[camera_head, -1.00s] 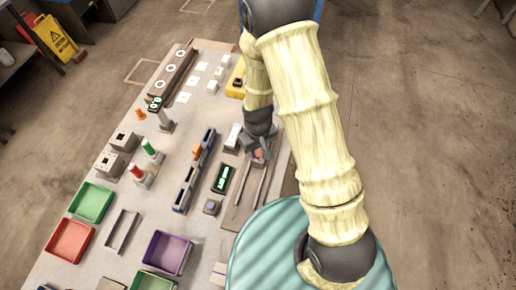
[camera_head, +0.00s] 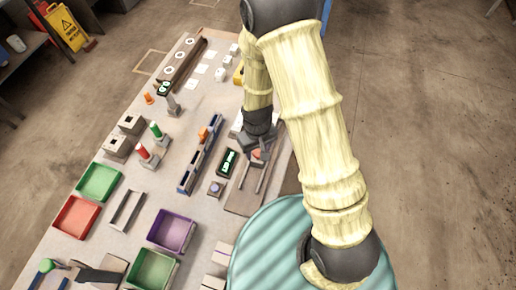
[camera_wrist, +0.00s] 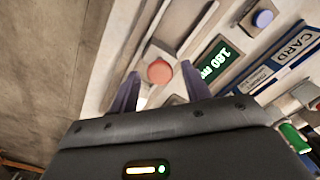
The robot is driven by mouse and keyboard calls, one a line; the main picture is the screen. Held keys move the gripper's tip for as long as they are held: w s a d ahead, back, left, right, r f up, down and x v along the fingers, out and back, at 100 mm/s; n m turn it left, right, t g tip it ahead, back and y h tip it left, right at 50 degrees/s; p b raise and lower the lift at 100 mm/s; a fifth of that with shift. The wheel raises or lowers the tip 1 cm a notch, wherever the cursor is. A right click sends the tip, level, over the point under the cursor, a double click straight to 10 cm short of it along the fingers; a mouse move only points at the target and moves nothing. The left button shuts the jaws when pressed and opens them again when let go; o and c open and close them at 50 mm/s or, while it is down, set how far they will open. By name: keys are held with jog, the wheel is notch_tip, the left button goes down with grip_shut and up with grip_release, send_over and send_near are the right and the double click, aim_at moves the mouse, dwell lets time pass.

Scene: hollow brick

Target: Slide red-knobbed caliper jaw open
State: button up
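The caliper board (camera_head: 241,200) lies along the right edge of the table, with two pale rails running lengthwise on it. Its red knob (camera_head: 257,154) is partly hidden by my gripper (camera_head: 260,147) in the head view. In the wrist view the round red knob (camera_wrist: 159,71) lies between the two fingers of my gripper (camera_wrist: 159,70). The fingers are spread, and a gap shows on each side of the knob. A green lit display (camera_wrist: 216,60) stands beside the rails; it also shows in the head view (camera_head: 227,162).
A small block with a blue button (camera_head: 216,189) stands left of the board. A long blue rack (camera_head: 196,165) and purple (camera_head: 190,243), green and red bins lie farther left. Bare floor (camera_head: 430,150) lies beyond the table.

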jog(key=shift+w, duration=0.1)
jog(key=shift+w+r, duration=0.1)
jog(key=shift+r, duration=0.1)
jog(key=shift+a+r, duration=0.1)
jog(key=shift+r, duration=0.2)
notch_tip(320, 180, up, 16)
jog(key=b, duration=0.1)
jog(key=shift+s+r+b, duration=0.2)
jog(key=shift+b, duration=0.2)
dwell(0.4)
jog(key=s+d+m+t, duration=0.1)
jog(key=s+d+m, duration=0.1)
jog(key=d, duration=0.5)
jog(key=s+d+m+t, duration=0.1)
jog(key=s+d+m, duration=0.1)
jog(key=d, duration=0.5)
jog(key=shift+s+m+t, duration=0.25)
jog(key=shift+m+t, duration=0.05)
jog(key=shift+m, duration=0.2)
